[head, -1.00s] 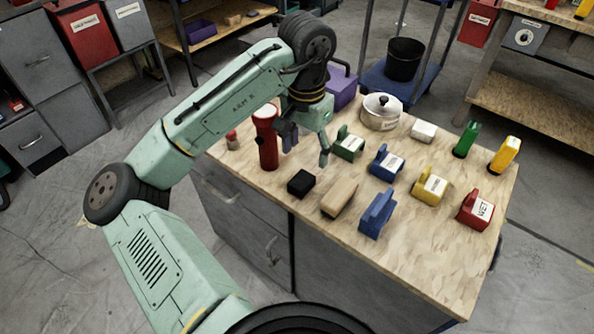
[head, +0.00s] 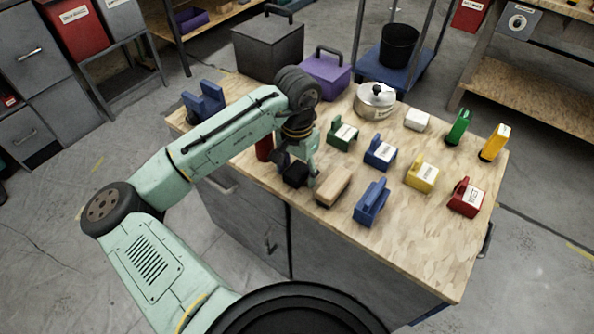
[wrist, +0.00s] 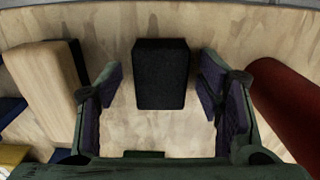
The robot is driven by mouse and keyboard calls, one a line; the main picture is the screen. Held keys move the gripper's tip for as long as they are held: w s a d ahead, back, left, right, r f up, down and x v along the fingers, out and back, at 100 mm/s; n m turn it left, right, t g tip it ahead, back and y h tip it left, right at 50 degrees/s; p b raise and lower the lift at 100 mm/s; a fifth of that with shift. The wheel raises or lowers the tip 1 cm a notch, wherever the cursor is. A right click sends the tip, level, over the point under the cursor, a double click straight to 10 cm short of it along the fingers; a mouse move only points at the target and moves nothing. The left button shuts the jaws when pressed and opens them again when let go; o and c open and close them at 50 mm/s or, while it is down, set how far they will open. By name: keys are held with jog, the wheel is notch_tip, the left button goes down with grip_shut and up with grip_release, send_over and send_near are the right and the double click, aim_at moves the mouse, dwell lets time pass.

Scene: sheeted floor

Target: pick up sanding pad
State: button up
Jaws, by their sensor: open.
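The sanding pad, a small black block (head: 294,176), lies on the wooden bench top near its front edge. In the wrist view the pad (wrist: 162,80) shows whole, between and ahead of my two fingertips, with bare wood on either side of it. My gripper (head: 298,166) is open and empty, pointing down just above the pad. The wrist view also shows both fingers (wrist: 162,88) apart, not touching the pad.
A tan wooden block (head: 335,187) lies just right of the pad. A red cylinder (head: 264,149) stands to its left, partly hidden by my arm. Blue (head: 371,203), green (head: 343,136) and yellow (head: 421,175) pieces stand farther right. A lidded pot (head: 375,101) stands behind.

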jog(key=shift+c, duration=0.5)
jog(key=c, duration=1)
